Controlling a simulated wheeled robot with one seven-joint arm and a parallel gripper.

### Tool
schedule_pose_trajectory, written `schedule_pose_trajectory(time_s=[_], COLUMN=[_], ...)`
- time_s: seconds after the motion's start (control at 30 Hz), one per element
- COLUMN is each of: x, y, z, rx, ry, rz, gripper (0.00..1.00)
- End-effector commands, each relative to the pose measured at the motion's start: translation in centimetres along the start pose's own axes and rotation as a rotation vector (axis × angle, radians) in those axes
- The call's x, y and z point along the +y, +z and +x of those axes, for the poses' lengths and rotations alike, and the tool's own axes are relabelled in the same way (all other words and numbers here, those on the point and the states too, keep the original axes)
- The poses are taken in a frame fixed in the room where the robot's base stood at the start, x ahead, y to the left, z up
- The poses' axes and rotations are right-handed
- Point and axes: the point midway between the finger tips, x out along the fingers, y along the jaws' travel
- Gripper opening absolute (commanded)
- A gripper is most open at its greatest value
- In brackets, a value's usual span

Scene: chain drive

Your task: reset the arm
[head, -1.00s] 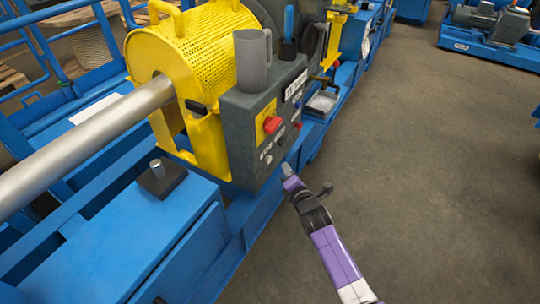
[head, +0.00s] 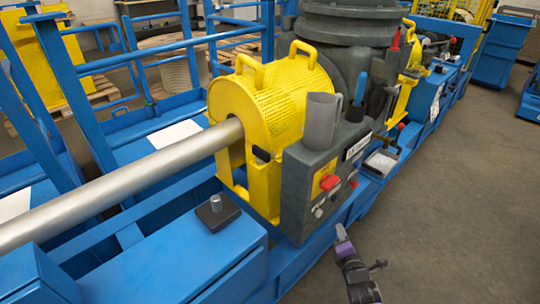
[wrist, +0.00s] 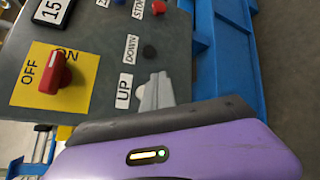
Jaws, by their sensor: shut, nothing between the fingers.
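My gripper (head: 342,235) is shut and empty, in front of the lower right part of the grey control box (head: 296,172). In the wrist view its grey fingertips (wrist: 157,93) lie over the panel beside the UP label (wrist: 123,91), hiding what is behind them. I cannot tell whether they touch the panel. The box carries a red rotary switch (wrist: 57,73) on a yellow OFF/ON plate, a dark button (wrist: 149,52) by DOWN and a red button (wrist: 158,7) by STOP.
A yellow perforated guard (head: 262,105) covers the end of a steel shaft (head: 120,188). A grey mug (head: 321,122) stands on the box. A small metal tray (head: 381,161) sits on the blue frame. Grey floor (head: 450,220) at right is clear.

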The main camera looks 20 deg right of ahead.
Motion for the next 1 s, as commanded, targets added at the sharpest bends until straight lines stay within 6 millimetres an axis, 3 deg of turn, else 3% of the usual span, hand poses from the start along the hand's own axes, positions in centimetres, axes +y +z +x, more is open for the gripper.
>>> schedule_pose_trajectory(time_s=[0.17, 0.3, 0.47, 0.57, 0.67, 1.0], x=[0.0, 0.3, 4.2, 6.0, 7.9, 12.9], y=[0.0, 0.2, 2.7, 2.8, 2.0, 0.3], z=[0.0, 0.0, -0.7, -3.5, -7.7, -23.7], rx=[0.000, -0.003, -0.033, -0.020, 0.018, 0.193], ry=[0.000, 0.008, 0.098, 0.144, 0.179, 0.175], rz=[0.022, 0.171, 0.500, 0.730, 0.973, 1.624], gripper=[0.00, 0.00, 0.00, 0.00, 0.00, 0.00])
